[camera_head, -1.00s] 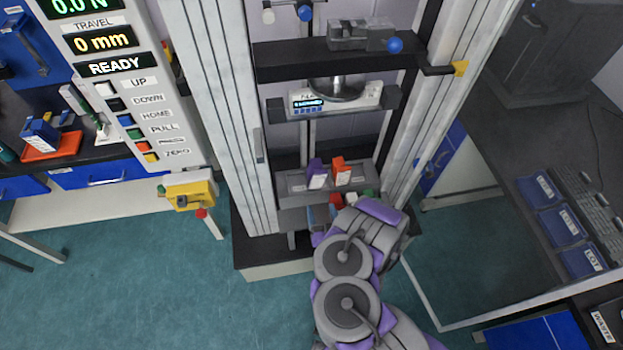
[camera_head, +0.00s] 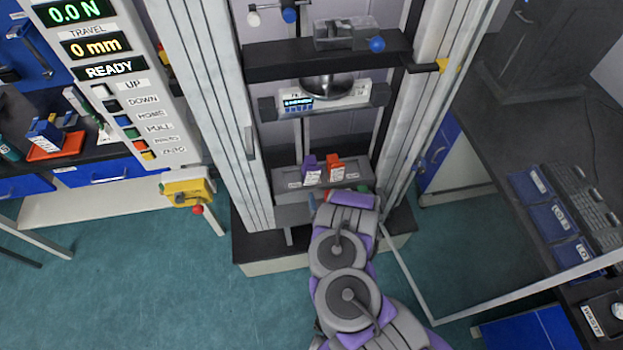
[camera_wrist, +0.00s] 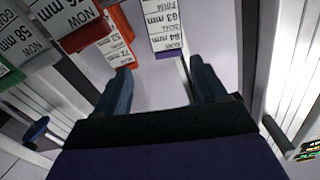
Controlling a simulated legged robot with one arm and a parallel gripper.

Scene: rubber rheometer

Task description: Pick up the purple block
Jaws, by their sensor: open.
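The purple block (camera_head: 310,168) stands upright on a grey shelf in the test frame, left of an orange block (camera_head: 334,166). In the wrist view the purple block (camera_wrist: 165,28) shows its white label and a purple edge. It lies just beyond the fingertips, roughly in line with the gap between them. My gripper (camera_wrist: 159,66) is open, its two dark fingers apart with nothing between them. In the head view my own arm mostly hides the gripper, below the shelf.
The orange block (camera_wrist: 117,48) is close beside the left finger in the wrist view, with a red block (camera_wrist: 78,40) further left. The grey shelf (camera_head: 292,182) carries the blocks. Frame columns (camera_head: 215,110) rise on both sides, and a dark crossbar (camera_head: 330,58) spans above.

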